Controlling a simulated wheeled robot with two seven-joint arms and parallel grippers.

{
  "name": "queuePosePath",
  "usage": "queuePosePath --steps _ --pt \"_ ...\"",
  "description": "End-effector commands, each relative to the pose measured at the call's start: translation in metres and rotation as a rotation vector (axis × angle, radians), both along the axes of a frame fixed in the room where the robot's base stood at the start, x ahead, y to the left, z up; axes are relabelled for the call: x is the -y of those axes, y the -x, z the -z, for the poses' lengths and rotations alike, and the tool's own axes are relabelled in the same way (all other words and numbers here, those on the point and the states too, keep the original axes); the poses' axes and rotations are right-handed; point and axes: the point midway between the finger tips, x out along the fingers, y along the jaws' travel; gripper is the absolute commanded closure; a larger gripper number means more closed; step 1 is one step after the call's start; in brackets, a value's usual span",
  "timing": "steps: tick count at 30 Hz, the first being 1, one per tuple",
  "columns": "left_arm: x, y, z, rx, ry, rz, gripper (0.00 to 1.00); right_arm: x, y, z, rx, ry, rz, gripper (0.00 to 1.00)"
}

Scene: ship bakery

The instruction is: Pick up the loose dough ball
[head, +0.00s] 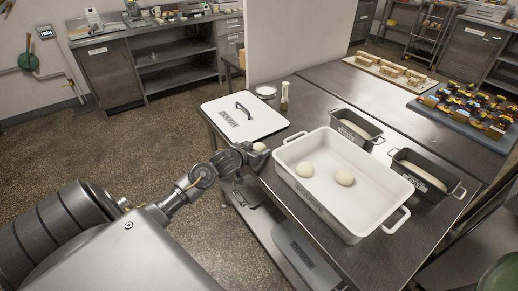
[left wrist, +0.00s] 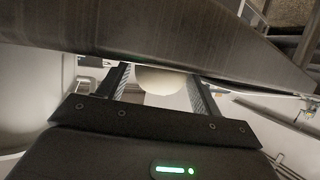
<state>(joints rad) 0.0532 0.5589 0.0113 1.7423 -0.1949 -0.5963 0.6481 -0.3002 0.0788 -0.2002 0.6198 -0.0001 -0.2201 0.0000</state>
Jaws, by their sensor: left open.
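The loose dough ball (head: 259,147) is pale and round, at the left edge of the steel table, just left of the white dough tub (head: 285,158). My left gripper (head: 251,153) is open at the ball and covers part of it. In the left wrist view the ball (left wrist: 160,80) shows between the two open fingers, its top hidden by a dark slab-like edge. I cannot tell whether the fingers touch it. My right gripper is not in view.
A white lid (head: 262,122) with a black handle lies at the table's left corner. Two dark loaf tins (head: 353,128) (head: 420,181) holding dough stand behind and right of the tub. A small shaker (head: 284,103) stands behind the lid. A tall white panel rises at the back.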

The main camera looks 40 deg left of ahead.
Motion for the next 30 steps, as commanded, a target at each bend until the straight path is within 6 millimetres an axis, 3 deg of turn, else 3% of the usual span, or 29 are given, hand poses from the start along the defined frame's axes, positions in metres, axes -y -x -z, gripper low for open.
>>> queuePosePath --steps 6,15,25,30 --pt "0.0 0.0 0.001 0.0 0.0 0.0 0.35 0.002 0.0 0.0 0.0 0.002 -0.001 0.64" --pt "0.0 -0.001 0.0 0.001 0.0 0.0 0.7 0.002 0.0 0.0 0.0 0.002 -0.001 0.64" --pt "0.0 -0.001 -0.005 0.003 -0.001 0.0 0.7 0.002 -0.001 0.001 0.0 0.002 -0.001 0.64" --pt "-0.001 -0.001 -0.028 0.007 -0.002 0.0 0.7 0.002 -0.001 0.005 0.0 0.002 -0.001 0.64"
